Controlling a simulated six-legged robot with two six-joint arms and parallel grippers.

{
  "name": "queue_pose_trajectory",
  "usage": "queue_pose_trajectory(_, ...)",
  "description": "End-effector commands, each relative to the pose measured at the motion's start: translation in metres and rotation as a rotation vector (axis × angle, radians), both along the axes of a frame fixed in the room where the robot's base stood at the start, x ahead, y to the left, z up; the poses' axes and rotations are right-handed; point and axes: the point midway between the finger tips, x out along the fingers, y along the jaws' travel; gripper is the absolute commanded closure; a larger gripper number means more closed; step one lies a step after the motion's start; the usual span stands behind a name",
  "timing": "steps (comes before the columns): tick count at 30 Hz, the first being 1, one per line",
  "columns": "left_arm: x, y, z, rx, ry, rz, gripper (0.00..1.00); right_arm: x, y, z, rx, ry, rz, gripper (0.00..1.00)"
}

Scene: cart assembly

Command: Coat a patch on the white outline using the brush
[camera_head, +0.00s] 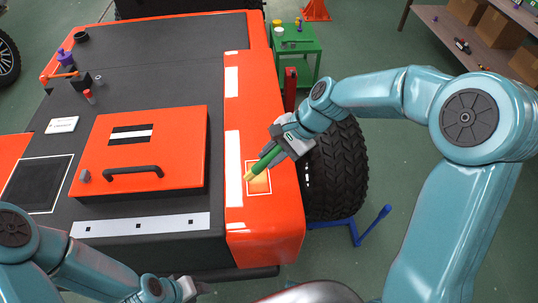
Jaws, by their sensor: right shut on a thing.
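My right gripper (283,147) is shut on the green brush (266,161). The brush slants down to the left, and its yellowish tip is at the white outline (270,190) on the orange side panel of the cart. I cannot tell whether the tip touches the panel. Inside the outline the surface looks yellowish-orange. The gripper and brush partly hide the outline's upper right. My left gripper (196,289) is low in the view, in front of the cart and away from the brush. Its fingers are too small to read.
An orange raised cover (180,130) with a black handle (134,170) stands left of the panel. A black tyre (335,175) and a blue stand (372,222) are on the right. A green trolley (297,45) and a shelf (430,18) with boxes stand behind.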

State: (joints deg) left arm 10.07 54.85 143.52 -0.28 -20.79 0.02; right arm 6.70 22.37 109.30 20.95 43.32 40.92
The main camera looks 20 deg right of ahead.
Motion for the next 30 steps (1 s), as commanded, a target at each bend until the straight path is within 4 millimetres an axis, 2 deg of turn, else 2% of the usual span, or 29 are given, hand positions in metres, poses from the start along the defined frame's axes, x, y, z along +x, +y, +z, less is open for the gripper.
queue_pose_trajectory(3,0.000,0.000,0.014,0.000,0.000,0.000,0.57,0.000,-0.001,0.016,0.000,-0.001,0.001,1.00)
queue_pose_trajectory(15,0.000,0.000,0.043,0.000,0.000,0.000,0.57,0.001,-0.002,0.048,0.000,-0.001,0.004,1.00)
queue_pose_trajectory(30,0.000,0.000,0.043,0.000,0.000,0.000,0.57,0.001,-0.002,0.049,-0.001,-0.001,0.005,1.00)
